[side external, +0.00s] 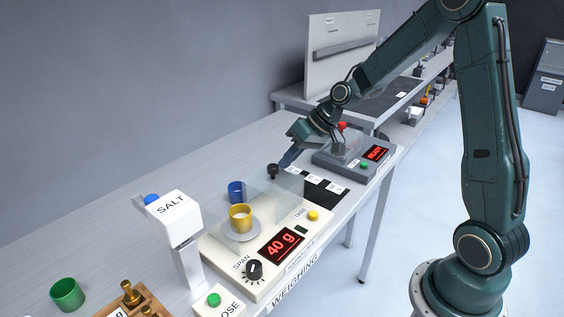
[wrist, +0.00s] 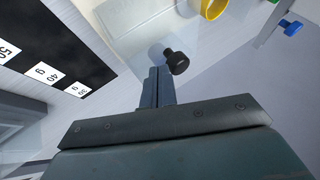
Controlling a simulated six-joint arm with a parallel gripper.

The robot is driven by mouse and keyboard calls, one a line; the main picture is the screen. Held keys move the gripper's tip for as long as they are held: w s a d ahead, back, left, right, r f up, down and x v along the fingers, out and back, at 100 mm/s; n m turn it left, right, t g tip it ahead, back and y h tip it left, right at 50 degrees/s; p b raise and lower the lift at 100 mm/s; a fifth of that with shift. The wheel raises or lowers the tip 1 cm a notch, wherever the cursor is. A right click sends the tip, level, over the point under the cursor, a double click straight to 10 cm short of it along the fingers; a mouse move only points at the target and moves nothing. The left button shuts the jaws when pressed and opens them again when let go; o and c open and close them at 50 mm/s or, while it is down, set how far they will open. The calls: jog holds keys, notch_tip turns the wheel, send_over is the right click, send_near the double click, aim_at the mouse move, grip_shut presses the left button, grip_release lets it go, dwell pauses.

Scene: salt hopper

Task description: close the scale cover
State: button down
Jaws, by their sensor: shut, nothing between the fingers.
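The cream scale (side external: 240,278) stands on the bench with a red display reading 40 g. A gold cup (side external: 240,222) with white contents sits on its round pan (side external: 241,236); part of the cup shows at the top of the wrist view (wrist: 213,8). A clear cover (side external: 262,203) shows faintly around the pan area; how far it is open is hard to tell. A black knob (side external: 273,171) stands at its far side. My gripper (side external: 286,163) is shut and empty. In the wrist view its fingertips (wrist: 159,70) are just beside the black knob (wrist: 177,61); contact is unclear.
A blue cup (side external: 236,191) stands behind the scale. The white SALT hopper (side external: 177,220) rises at its left. A black strip with weight labels (side external: 325,191) and a grey device reading READY (side external: 350,157) lie to the right. A green cup (side external: 67,294) is at front left.

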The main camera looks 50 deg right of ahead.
aim_at(270, 192)
jog(key=shift+a, duration=0.1)
jog(key=a, duration=1.2)
jog(key=shift+a, duration=0.35)
jog(key=d, duration=0.2)
jog(key=s+d, duration=0.1)
jog(key=d, duration=0.1)
jog(key=shift+d, duration=0.3)
jog(key=v, duration=1)
